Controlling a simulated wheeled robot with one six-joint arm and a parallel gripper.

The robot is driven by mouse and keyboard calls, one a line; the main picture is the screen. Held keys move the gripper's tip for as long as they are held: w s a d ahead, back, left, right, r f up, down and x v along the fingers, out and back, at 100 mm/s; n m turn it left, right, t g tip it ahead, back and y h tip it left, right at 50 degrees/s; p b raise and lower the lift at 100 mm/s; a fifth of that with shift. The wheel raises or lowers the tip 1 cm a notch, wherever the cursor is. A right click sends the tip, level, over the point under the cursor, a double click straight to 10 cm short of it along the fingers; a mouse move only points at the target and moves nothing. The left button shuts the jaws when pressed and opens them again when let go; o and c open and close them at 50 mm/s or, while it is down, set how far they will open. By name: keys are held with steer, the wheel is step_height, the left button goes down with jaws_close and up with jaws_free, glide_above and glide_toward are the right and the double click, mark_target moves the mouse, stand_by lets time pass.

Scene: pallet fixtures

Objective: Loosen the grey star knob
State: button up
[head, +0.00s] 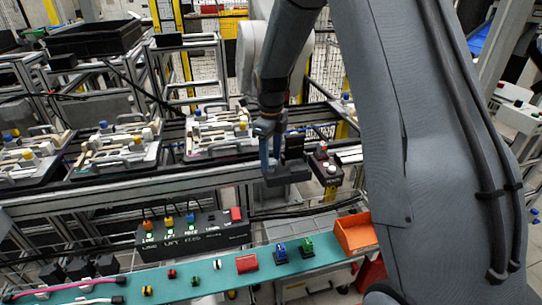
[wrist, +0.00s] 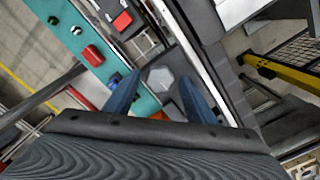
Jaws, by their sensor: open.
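My gripper (head: 270,160) hangs above the rail in the middle of the head view, just right of the nearest pallet fixture (head: 218,134). Its two blue fingers point down and stand apart, with nothing clearly held between them. In the wrist view my gripper (wrist: 158,76) shows open, with a pale grey six-sided patch seen between the fingers. I cannot tell whether that patch is the knob or a surface farther below. No grey star knob can be picked out surely in the head view. The fixtures there carry small blue and yellow knobs and pale clamps.
A dark block (head: 287,173) lies close beside the fingers. A black box with red and white buttons (head: 327,165) stands to the right. A black control panel (head: 193,238), a teal strip with small parts (head: 210,282) and an orange bin (head: 356,233) are in front.

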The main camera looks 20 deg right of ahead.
steer(key=c, duration=1)
steer(key=shift+c, duration=0.2)
